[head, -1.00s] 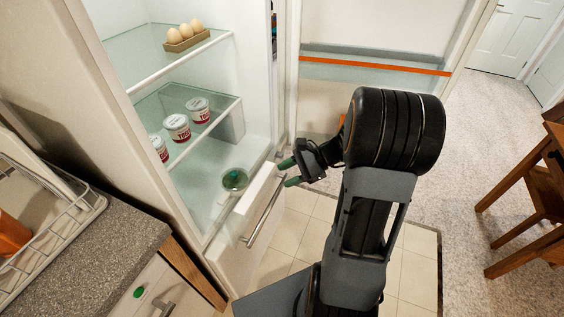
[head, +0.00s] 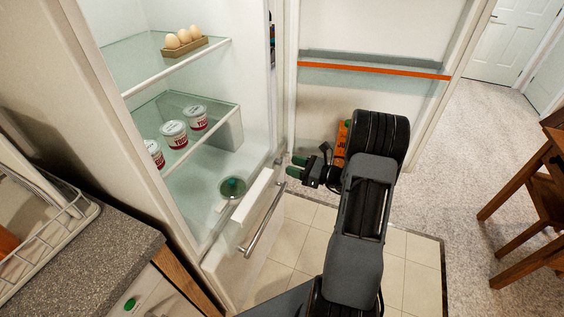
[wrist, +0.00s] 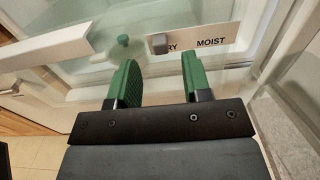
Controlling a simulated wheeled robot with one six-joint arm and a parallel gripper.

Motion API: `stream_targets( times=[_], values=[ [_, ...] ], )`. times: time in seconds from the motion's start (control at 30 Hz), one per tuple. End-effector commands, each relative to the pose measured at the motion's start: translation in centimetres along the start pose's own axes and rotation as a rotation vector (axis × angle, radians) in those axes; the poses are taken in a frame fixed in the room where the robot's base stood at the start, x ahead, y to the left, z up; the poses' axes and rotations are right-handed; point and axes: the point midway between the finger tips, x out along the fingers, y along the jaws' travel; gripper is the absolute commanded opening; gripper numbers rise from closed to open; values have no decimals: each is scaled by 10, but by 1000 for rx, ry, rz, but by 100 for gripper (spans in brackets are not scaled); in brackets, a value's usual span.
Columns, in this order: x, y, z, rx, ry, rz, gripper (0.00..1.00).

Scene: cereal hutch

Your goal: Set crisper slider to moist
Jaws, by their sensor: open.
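The crisper slider is a small grey knob (wrist: 158,43) on a white label strip (wrist: 222,36) in the wrist view. The knob sits at the left, over the partly covered word ending in "RY"; "MOIST" is printed further right. My gripper (wrist: 158,76) has two green fingers, spread apart and empty, with the knob seen between and beyond their tips. They do not appear to touch it. In the head view my gripper (head: 295,166) is at the fridge's right side, by the crisper drawer (head: 233,252). The slider is too small to make out there.
A green-topped item (head: 233,187) lies in the fridge bottom. Several tubs (head: 174,134) and an egg tray (head: 184,46) stand on the glass shelves. The drawer's bar handle (head: 263,220) sticks out below my gripper. An orange carton (head: 341,140) stands behind my arm.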

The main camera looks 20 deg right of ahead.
Motion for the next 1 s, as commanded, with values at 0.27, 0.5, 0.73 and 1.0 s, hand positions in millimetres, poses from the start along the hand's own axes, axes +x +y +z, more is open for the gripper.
stream_targets(
  times=[0.27,0.5,0.73,1.0],
  values=[
    [38,0,0,-1,0,3,45],
    [49,0,0,0,1,2,45],
    [50,0,0,0,1,1,45],
    [50,0,0,-1,1,1,24]
  ],
)
